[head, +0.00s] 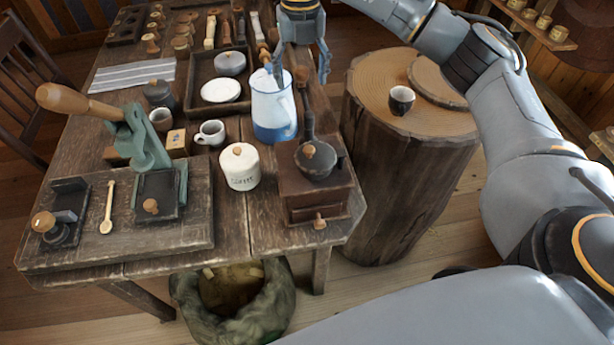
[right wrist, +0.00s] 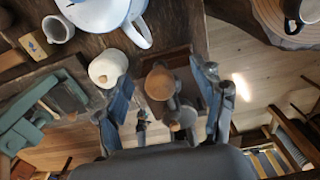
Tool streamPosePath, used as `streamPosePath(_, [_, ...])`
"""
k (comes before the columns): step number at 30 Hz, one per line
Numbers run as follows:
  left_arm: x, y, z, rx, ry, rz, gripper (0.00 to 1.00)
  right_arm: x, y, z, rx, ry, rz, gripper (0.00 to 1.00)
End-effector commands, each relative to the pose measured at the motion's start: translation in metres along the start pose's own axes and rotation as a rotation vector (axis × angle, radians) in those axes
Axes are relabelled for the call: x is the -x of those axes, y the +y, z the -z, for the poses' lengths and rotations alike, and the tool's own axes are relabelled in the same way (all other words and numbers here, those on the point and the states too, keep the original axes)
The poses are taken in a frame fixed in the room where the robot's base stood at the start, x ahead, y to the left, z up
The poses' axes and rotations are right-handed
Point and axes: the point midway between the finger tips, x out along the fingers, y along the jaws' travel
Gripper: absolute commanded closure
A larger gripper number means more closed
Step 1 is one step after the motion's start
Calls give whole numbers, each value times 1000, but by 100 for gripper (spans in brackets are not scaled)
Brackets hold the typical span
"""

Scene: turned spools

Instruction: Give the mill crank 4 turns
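The mill (head: 316,200) is a brown wooden box with a dark dome and a small front drawer knob, standing at the table's front right corner. Its dark crank arm (head: 308,122) runs from the dome toward the back, with a wooden knob (head: 301,76) at its far end. My right gripper (head: 301,78) points down over the knob, fingers apart on either side. In the right wrist view the crank knob (right wrist: 158,83) lies between the open fingers (right wrist: 165,108), with gaps to both. My left gripper is not in view.
A blue-and-white jug (head: 273,108) stands close left of the crank. A white coffee canister (head: 239,167) stands left of the mill. A tree stump (head: 385,165) with a dark cup (head: 401,100) is to the right. A green lever press (head: 146,150) stands at left.

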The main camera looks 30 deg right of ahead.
Motion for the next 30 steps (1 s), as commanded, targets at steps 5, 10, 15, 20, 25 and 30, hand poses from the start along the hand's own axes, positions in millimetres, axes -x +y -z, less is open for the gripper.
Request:
streamPosePath(5, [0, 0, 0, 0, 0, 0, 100, 0, 0, 0, 1, 1, 0, 0])
streamPosePath(10, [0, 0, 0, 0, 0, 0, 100, 0, 0, 0, 1, 1, 0, 0])
streamPosePath(15, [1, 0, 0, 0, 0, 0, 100, 1, 0, 0, 1, 1, 0, 0])
streamPosePath(20, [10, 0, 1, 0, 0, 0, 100, 13, 0, 0, 1, 1, 0, 0])
streamPosePath(25, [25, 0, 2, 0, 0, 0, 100, 30, 0, 0, 1, 1, 0, 0])
streamPosePath(30, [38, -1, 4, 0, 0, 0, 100, 48, 0, 0, 1, 0, 0, 0])
